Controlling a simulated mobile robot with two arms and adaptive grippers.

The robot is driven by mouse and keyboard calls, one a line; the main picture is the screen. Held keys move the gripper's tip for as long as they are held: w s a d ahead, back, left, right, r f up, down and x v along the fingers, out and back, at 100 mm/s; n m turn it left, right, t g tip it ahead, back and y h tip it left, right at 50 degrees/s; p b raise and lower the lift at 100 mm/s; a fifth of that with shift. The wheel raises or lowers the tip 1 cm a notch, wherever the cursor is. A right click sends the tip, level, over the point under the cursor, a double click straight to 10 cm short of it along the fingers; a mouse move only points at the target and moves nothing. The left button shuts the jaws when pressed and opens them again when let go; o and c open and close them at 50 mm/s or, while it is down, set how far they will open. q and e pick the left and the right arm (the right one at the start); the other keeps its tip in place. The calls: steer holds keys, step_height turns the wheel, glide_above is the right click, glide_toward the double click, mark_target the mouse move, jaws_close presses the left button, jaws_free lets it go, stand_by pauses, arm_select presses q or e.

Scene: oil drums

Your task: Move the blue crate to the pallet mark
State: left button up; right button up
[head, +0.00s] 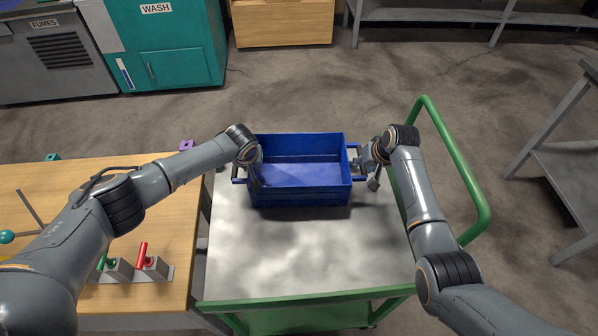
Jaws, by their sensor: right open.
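The blue crate (300,197) is empty and stands upright on the grey top of a green-framed cart (280,252). It has a dark handle on its left and right ends. My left gripper (257,182) is at the crate's left end, overlapping the wall beside the handle; its fingers are small and partly hidden by my wrist, so its grip is unclear. My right gripper (373,183) is open at the right end, close to the right handle (355,163); I cannot tell whether it touches. I see no pallet mark in this view.
A wooden table (165,215) with red and green levers (143,257) adjoins the cart's left. The cart's green push rail (462,165) rises at the right. A teal wash cabinet (175,50) and grey shelves (430,14) stand behind. Concrete floor between is clear.

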arm_select(q)
steer(key=shift+c, duration=0.4)
arm_select(e)
steer(key=shift+c, duration=0.5)
arm_select(q)
jaws_close()
arm_select(e)
steer(key=c, duration=0.3)
jaws_close()
arm_select(q)
steer(key=shift+r, duration=0.15)
arm_select(e)
steer(key=shift+r, duration=0.2)
